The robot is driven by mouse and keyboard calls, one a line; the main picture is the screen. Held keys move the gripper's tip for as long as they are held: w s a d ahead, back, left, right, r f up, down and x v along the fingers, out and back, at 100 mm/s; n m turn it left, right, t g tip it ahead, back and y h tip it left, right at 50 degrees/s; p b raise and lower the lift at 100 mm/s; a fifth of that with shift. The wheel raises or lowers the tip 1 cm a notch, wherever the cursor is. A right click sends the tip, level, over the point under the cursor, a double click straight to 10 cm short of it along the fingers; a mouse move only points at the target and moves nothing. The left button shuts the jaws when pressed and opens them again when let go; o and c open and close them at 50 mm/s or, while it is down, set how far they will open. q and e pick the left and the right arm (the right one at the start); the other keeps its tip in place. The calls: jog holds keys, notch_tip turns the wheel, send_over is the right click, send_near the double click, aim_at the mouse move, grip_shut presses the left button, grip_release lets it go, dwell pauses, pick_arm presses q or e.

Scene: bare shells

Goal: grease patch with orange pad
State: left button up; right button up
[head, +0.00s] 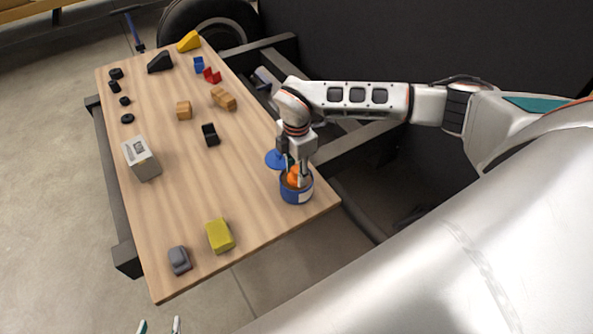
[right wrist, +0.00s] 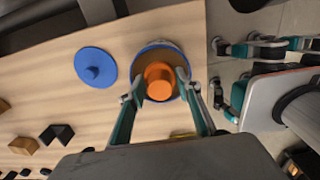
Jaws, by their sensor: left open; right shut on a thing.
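The orange pad (head: 294,180) is a short round piece held upright at the mouth of an open blue tin (head: 297,192) near the table's right edge. In the right wrist view, the pad (right wrist: 159,80) sits between my right fingertips, and brown contents show inside the tin's blue rim (right wrist: 165,45). My right gripper (head: 298,176) is shut on the pad, pointing down. I cannot tell whether the pad touches the brown contents. A round blue lid (right wrist: 95,66) lies beside the tin. My left gripper (head: 160,326) is open and empty at the bottom of the head view. I cannot make out a distinct grease patch.
On the wooden table (head: 200,180) are a yellow block (head: 220,236), a grey piece (head: 179,260), a grey box (head: 141,158), a black bracket (head: 210,134) and wooden blocks (head: 183,110). Several small black pieces and coloured parts lie at the far end. The middle front is clear.

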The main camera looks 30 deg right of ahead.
aim_at(296, 169)
dwell(0.4)
notch_tip(296, 169, up, 4)
jog(key=p, duration=0.3)
jog(key=shift+r+p, duration=1.45)
jog(key=shift+r, duration=0.05)
